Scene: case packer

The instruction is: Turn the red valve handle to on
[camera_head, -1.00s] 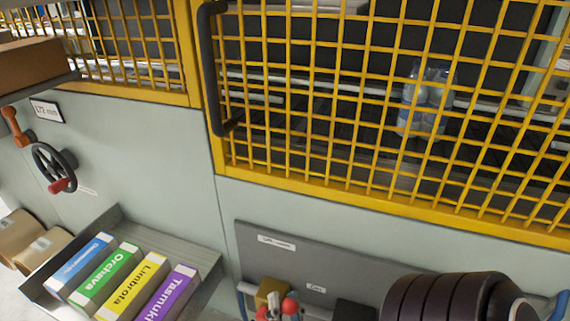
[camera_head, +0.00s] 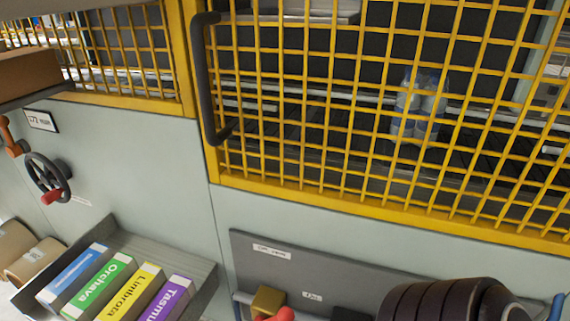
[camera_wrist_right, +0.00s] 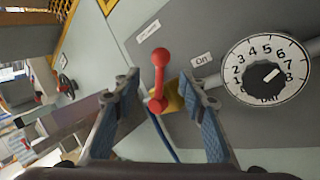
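The red valve handle (camera_wrist_right: 159,78) has a round knob at its upper end and a pivot at its lower end on a brass-coloured valve body (camera_wrist_right: 176,98). In the right wrist view it points up, between the "On" label (camera_wrist_right: 202,60) and another label (camera_wrist_right: 149,32) too small to read. My right gripper (camera_wrist_right: 159,88) is open, its two fingers on either side of the handle, with gaps showing. In the head view, only part of the red handle (camera_head: 277,315) shows at the bottom edge, below the brass valve body (camera_head: 267,300). My left gripper is not in view.
A pressure dial (camera_wrist_right: 267,72) is right of the valve on the grey panel (camera_wrist_right: 195,30). In the head view, a tray (camera_head: 127,237) of labelled boxes, a black handwheel (camera_head: 46,178) and an orange lever (camera_head: 11,139) are left. A yellow mesh door (camera_head: 390,205) is above.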

